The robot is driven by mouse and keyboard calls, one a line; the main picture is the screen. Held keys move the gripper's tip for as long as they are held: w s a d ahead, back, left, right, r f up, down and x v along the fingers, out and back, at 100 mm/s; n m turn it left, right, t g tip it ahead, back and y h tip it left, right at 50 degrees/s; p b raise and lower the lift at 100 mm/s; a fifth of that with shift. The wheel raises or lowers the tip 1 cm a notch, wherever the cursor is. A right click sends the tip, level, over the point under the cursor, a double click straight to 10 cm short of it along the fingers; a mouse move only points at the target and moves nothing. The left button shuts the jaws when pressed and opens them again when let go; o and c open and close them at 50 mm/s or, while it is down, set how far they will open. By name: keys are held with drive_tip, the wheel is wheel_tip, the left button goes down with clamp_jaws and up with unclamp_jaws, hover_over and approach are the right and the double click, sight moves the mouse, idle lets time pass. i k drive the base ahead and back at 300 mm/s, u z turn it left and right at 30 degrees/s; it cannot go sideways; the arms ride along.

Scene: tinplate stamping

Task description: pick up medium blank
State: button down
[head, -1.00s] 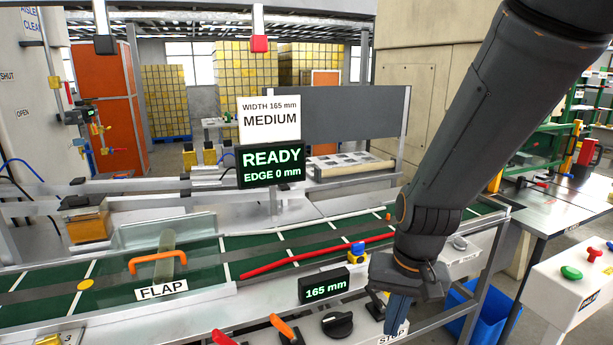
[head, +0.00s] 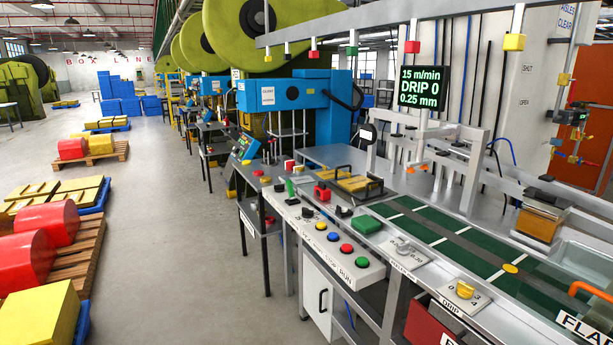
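No thing in the head view is marked as the medium blank, and I cannot tell whether it is in view. My gripper and arm are out of view.
The green conveyor (head: 455,246) runs to the lower right, with an orange handle (head: 590,291) at its edge. A button panel (head: 340,247) fronts the table. Blue presses (head: 283,95) stand behind. Pallets (head: 80,235) line the left; the grey floor aisle between is clear.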

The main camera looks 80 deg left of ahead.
sight(327, 174)
drive_tip(key=u, duration=3.4)
drive_tip(key=i, duration=4.5)
drive_tip(key=z, duration=2.35)
